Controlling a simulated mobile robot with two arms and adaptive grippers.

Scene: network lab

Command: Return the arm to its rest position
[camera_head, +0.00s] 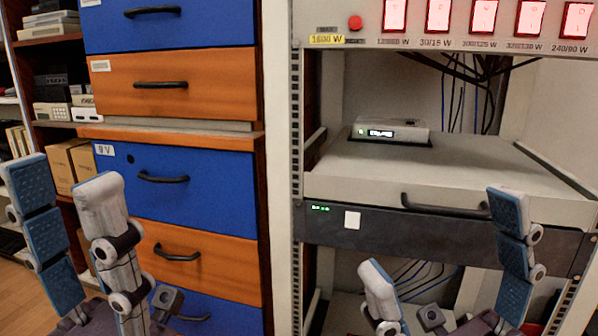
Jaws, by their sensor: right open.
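My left gripper (66,190) is at the lower left, with its two blue-padded fingers spread apart and nothing between them. It is in front of the drawer cabinet and the shelves. My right gripper (437,235) is at the lower right in front of the rack, its fingers wide apart and empty. The palms of both grippers are partly cut off by the bottom edge, and the rest of both arms is out of view.
A rack (297,180) holds a pull-out shelf (370,172) with a small grey device (390,131) on it. Red lit switches (438,15) line its top panel. A blue and orange drawer cabinet (215,185) stands left of it. Shelves with boxes (65,165) are at far left.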

